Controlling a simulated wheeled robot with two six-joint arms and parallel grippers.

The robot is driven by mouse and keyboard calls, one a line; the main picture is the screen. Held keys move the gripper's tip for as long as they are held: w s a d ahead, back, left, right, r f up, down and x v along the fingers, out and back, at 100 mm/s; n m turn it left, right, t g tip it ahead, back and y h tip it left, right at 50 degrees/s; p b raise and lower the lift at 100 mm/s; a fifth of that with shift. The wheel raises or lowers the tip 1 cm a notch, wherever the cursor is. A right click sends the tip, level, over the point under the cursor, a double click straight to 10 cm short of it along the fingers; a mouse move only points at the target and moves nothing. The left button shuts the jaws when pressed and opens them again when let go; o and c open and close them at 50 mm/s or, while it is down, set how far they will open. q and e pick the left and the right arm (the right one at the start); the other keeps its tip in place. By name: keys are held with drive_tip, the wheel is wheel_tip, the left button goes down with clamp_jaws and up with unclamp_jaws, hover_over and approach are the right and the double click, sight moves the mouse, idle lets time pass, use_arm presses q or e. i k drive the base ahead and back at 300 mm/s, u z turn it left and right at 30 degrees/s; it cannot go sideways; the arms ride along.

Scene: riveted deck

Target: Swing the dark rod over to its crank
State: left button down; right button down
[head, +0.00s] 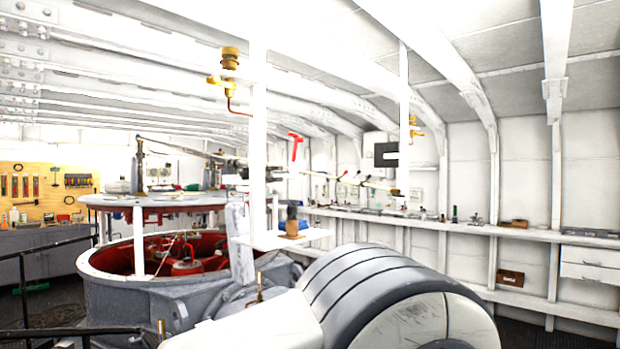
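A thin dark rod (180,148) runs from the top of an upright post (139,165) toward the right, above the round red-and-grey machine. Its right end meets a cluster of small fittings near the white column, where details are too small to tell. A pale bar with a brass-coloured end (388,188) extends right of that column. I cannot tell which part is the crank, or whether the rod touches it. Neither of my grippers is in view.
A large grey ribbed drum (375,280) fills the lower middle right. The round machine (110,262) has an open red interior. White columns (258,120) stand in front. A long shelf (450,226) with small items lines the right wall. Dark railings (45,247) are at lower left.

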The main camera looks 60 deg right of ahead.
sight(236, 163)
drive_tip(key=z, duration=1.5)
